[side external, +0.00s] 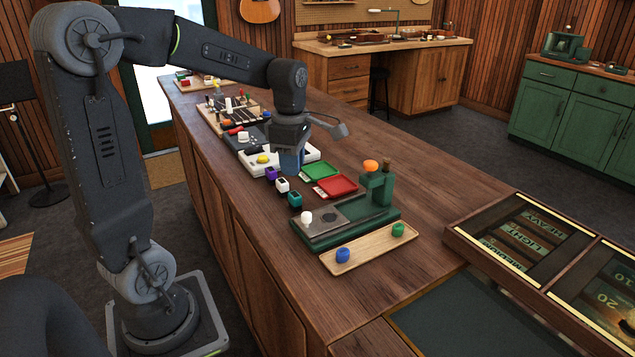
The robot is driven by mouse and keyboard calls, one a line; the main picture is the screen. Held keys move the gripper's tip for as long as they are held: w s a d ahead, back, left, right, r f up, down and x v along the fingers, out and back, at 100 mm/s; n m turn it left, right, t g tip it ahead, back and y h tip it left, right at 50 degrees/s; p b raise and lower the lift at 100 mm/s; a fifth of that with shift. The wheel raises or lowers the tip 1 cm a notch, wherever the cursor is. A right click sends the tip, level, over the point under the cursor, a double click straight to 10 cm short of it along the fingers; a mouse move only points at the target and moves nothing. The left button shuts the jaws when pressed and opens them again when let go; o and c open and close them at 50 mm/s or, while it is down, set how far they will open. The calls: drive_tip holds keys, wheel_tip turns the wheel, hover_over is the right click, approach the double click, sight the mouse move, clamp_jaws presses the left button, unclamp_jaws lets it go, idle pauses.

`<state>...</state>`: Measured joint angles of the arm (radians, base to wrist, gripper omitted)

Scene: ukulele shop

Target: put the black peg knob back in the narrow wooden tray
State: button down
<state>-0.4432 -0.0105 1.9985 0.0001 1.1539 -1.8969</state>
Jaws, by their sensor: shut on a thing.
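The narrow wooden tray (371,250) lies along the bench edge at the front. A blue knob (343,255) stands at its left end and a green knob (398,229) at its right end, with bare wood between them. My gripper (291,168) points down over the bench, well behind and left of the tray, near the white case. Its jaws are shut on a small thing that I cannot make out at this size. I cannot pick out the black peg knob with certainty anywhere in view.
A green fixture (382,216) with an orange-topped post and a white knob (306,218) stands just behind the tray. Red (337,186) and green (321,170) trays and small purple, white and teal devices (294,199) lie near my gripper. The bench right of the fixture is clear.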

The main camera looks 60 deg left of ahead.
drive_tip(key=s+a+r, duration=0.1)
drive_tip(key=a+r, duration=0.1)
drive_tip(key=m, duration=0.9)
hover_over(371, 246)
drive_tip(key=f, duration=0.8)
drive_tip(key=shift+a+f, duration=0.2)
drive_tip(key=shift+f, duration=0.15)
drive_tip(key=shift+d+f, duration=0.1)
drive_tip(key=shift+d, duration=0.1)
drive_tip(key=shift+f, duration=2.05)
